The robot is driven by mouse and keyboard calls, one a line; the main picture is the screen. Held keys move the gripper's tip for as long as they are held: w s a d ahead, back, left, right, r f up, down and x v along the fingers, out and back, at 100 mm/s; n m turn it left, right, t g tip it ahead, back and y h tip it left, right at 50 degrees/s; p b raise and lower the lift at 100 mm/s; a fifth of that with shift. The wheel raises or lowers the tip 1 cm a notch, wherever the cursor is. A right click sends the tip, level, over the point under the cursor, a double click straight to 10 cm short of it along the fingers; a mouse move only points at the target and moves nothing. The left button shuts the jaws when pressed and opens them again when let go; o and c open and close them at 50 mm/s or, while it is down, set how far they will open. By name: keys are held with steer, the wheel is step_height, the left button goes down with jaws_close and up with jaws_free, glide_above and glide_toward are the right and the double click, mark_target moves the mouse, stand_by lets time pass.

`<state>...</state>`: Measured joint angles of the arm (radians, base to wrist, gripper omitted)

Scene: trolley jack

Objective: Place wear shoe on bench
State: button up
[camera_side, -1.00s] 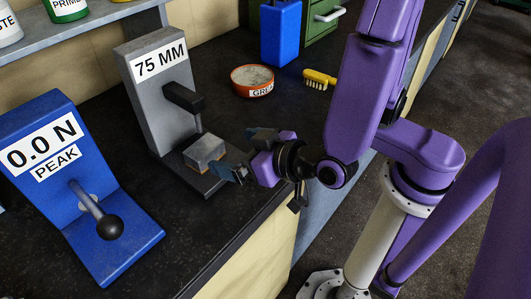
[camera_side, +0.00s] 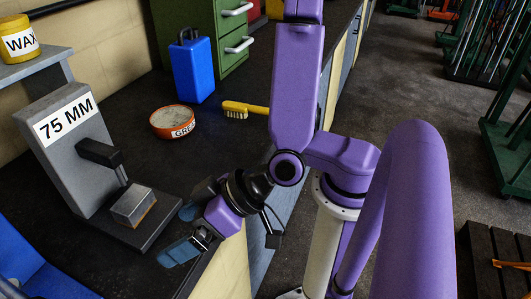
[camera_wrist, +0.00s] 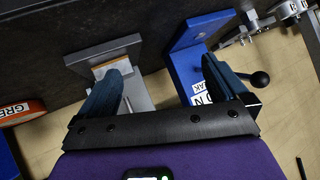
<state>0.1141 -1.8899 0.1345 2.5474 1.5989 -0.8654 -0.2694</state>
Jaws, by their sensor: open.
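A small grey block with a rusty brown lower edge, apparently the wear shoe (camera_side: 133,205), sits on the base of the grey gauge marked 75 MM (camera_side: 67,120), under its dark arm. In the wrist view, part of the block (camera_wrist: 108,67) shows beyond my left finger, which hides some of it. My gripper (camera_side: 183,232) is open and empty, with its fingers spread wide. It is to the right of and nearer the camera than the block, apart from it, by the bench's front edge. The dark bench (camera_side: 228,148) carries the gauge.
A blue force gauge (camera_wrist: 188,58) stands beside the grey gauge. An orange grease tin (camera_side: 172,122), a yellow brush (camera_side: 245,109), a blue case (camera_side: 192,70) and green drawers (camera_side: 220,35) are farther back. Bare bench lies between the tin and the grey gauge.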

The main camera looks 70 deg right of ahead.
steer(key=s+d+r+n+g+y, duration=0.15)
steer(key=s+d+n+g, duration=0.25)
steer(key=s+n+g, duration=0.4)
steer(key=w+d+n+g+h, duration=0.1)
steer(key=d+h, duration=0.5)
steer(key=d, duration=1.2)
steer(key=shift+w+n+h, duration=0.35)
steer(key=shift+n, duration=0.15)
steer(key=shift+a+f, duration=0.1)
steer(key=shift+f, duration=0.05)
